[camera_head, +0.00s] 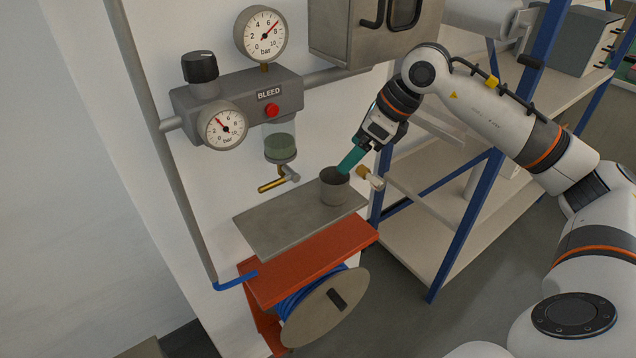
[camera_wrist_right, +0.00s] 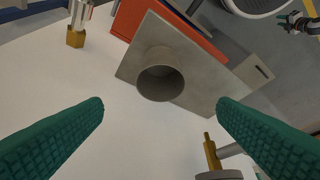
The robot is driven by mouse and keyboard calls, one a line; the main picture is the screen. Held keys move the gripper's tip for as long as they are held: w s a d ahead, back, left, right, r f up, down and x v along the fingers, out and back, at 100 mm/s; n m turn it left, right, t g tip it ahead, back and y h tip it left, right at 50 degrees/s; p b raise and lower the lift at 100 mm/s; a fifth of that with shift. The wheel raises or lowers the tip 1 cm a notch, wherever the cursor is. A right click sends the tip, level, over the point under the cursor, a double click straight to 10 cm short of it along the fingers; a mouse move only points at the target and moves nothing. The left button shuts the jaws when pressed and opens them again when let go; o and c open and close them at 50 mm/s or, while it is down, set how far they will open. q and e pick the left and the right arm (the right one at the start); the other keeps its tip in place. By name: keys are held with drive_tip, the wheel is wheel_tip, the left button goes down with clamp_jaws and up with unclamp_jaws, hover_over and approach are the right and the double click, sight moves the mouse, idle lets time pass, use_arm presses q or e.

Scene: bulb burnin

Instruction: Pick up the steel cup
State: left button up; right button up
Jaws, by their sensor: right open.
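The steel cup (camera_head: 334,191) stands upright on a grey metal plate (camera_head: 270,229) in the head view, its open mouth facing up. In the right wrist view the cup (camera_wrist_right: 160,77) appears between and beyond the two green fingers, with its dark inside partly visible. My right gripper (camera_head: 346,166) comes in from the upper right, its green fingers slanting down to the cup's rim. In the wrist view the right gripper (camera_wrist_right: 161,104) is open with nothing between its pads. Whether a finger touches the rim cannot be told.
The plate rests above an orange-red bracket (camera_head: 312,260) carrying a hose reel (camera_head: 325,308). A brass drain valve (camera_head: 278,182) hangs left of the cup under the bleed unit (camera_head: 238,100). A small fitting (camera_head: 370,178) sits close right. Blue-posted shelving (camera_head: 466,222) stands right.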

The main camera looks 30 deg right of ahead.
sight(335, 180)
drive_tip(key=x, duration=0.4)
drive_tip(key=shift+s+d+f, duration=0.1)
drive_tip(key=shift+s+f, duration=0.1)
drive_tip(key=shift+s, duration=0.05)
drive_tip(key=shift+w+f, duration=0.2)
drive_tip(key=shift+f, duration=0.05)
drive_tip(key=x, duration=0.1)
drive_tip(key=p+x, duration=0.1)
drive_tip(key=x, duration=0.3)
drive_tip(key=shift+s+d+f+p, duration=0.1)
drive_tip(key=shift+s+f+p, duration=0.1)
drive_tip(key=shift+s+p, duration=0.15)
drive_tip(key=shift+w+f, duration=0.15)
drive_tip(key=shift+f, duration=0.1)
drive_tip(key=c, duration=1.1)
use_arm(q)
drive_tip(key=shift+s+d+r, duration=0.4)
drive_tip(key=shift+s+d, duration=0.1)
drive_tip(key=shift+s, duration=0.15)
drive_tip(key=shift+s+d+r, duration=0.4)
drive_tip(key=shift+s+d, duration=0.1)
drive_tip(key=shift+s, duration=0.1)
use_arm(e)
drive_tip(key=shift+o, duration=0.2)
drive_tip(key=shift+r, duration=0.15)
